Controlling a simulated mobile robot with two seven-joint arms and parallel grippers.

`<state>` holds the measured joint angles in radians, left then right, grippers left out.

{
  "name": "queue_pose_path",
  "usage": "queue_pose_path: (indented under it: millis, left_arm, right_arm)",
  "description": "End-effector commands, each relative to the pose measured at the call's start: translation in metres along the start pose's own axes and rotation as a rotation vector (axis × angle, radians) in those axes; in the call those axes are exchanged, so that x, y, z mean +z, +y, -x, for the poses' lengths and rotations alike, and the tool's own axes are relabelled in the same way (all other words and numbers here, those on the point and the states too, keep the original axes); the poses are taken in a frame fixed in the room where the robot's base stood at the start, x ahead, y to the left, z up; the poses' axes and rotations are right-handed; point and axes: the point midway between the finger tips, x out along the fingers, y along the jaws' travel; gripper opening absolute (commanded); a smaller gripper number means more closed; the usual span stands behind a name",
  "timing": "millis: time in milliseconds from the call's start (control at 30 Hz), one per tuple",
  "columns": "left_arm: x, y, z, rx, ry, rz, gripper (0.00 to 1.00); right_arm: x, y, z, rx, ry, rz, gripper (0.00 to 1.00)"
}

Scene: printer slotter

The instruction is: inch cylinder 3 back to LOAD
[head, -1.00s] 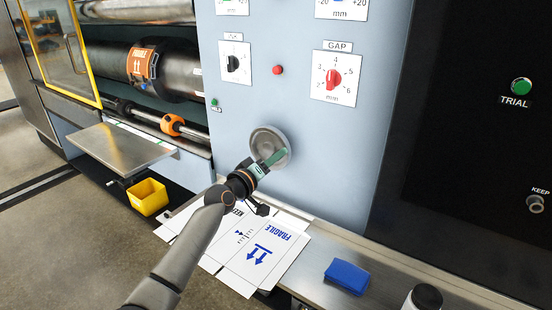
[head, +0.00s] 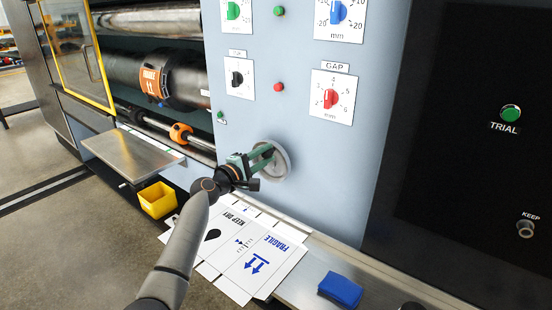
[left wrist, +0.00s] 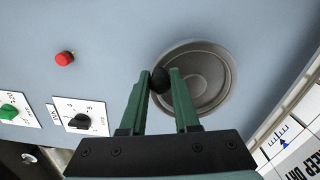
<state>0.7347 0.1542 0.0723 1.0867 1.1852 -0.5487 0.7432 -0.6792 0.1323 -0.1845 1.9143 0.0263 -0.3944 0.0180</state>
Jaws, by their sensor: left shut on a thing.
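The handwheel is a round grey metal disc (head: 278,166) on the light blue panel, also in the left wrist view (left wrist: 208,80). My left gripper (head: 266,150) has its green fingers shut around the wheel's black ball knob (left wrist: 160,81), near the wheel's upper rim; the fingers hide the knob in the head view. A black cylinder (head: 185,80) with an orange FRAGILE plate (head: 152,82) lies in the open bay at the left. I cannot make out a number on it or a LOAD mark. My right gripper is not in view.
Above the wheel are a red button (head: 279,87), a GAP dial (head: 331,98) and a small black dial (head: 238,78). A metal shelf (head: 130,155), yellow bin (head: 157,200), printed cardboard sheets (head: 255,262) and blue block (head: 341,290) are around my left arm.

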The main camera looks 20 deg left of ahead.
Motion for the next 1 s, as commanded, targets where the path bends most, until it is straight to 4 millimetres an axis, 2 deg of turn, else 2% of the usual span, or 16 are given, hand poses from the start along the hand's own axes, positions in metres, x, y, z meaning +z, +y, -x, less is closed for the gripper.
queue_pose_path:
  millis: [100,433,1000]
  left_arm:
    - [-0.007,0.007,0.001,0.003,0.001,0.099,0.0]
    - [-0.018,0.012,0.001,0.004,-0.001,0.301,0.0]
    - [-0.024,0.012,0.001,0.005,0.001,0.38,0.0]
  right_arm:
    - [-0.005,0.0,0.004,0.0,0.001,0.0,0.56]
    - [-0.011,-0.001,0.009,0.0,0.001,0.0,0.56]
    - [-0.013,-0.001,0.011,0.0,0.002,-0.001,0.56]
